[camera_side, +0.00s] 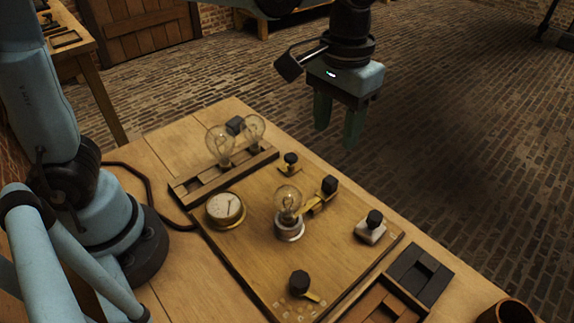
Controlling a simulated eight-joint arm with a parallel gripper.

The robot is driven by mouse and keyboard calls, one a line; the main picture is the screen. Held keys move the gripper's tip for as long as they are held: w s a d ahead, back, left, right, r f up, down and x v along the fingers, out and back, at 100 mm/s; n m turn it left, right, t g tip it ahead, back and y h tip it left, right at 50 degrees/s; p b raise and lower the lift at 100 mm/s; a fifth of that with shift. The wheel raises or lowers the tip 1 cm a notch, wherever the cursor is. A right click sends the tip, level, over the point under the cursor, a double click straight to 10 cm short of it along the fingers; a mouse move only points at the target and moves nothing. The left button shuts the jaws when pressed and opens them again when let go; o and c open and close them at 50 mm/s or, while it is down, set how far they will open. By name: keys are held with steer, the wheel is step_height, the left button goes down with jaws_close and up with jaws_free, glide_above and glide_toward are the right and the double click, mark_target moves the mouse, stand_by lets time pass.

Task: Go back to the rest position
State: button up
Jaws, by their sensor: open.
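My gripper (338,128) hangs in the air at the upper right, beyond the table's far right edge in the picture. Its two green fingers point down, apart, with nothing between them. Below it to the left lies a wooden board (250,258) on the table. The board carries a round brass gauge (225,208), a bulb in a socket (289,212) and several black knobs, one of them near the front (299,283). The gripper touches none of these.
A wooden rack (195,187) with two glass bulbs (220,142) stands at the board's back left. A dark tray (419,275) and a brown box (385,303) lie at the front right, near a round pot (508,312).

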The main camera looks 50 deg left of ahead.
steer(key=s+a+f+t, duration=0.1)
steer(key=s+a+t, duration=0.2)
steer(key=a, duration=0.5)
steer(key=s+a+f+t, duration=0.2)
steer(key=a+t, duration=0.2)
steer(key=a, duration=0.4)
steer(key=shift+s, duration=0.4)
steer(key=shift+o, duration=0.2)
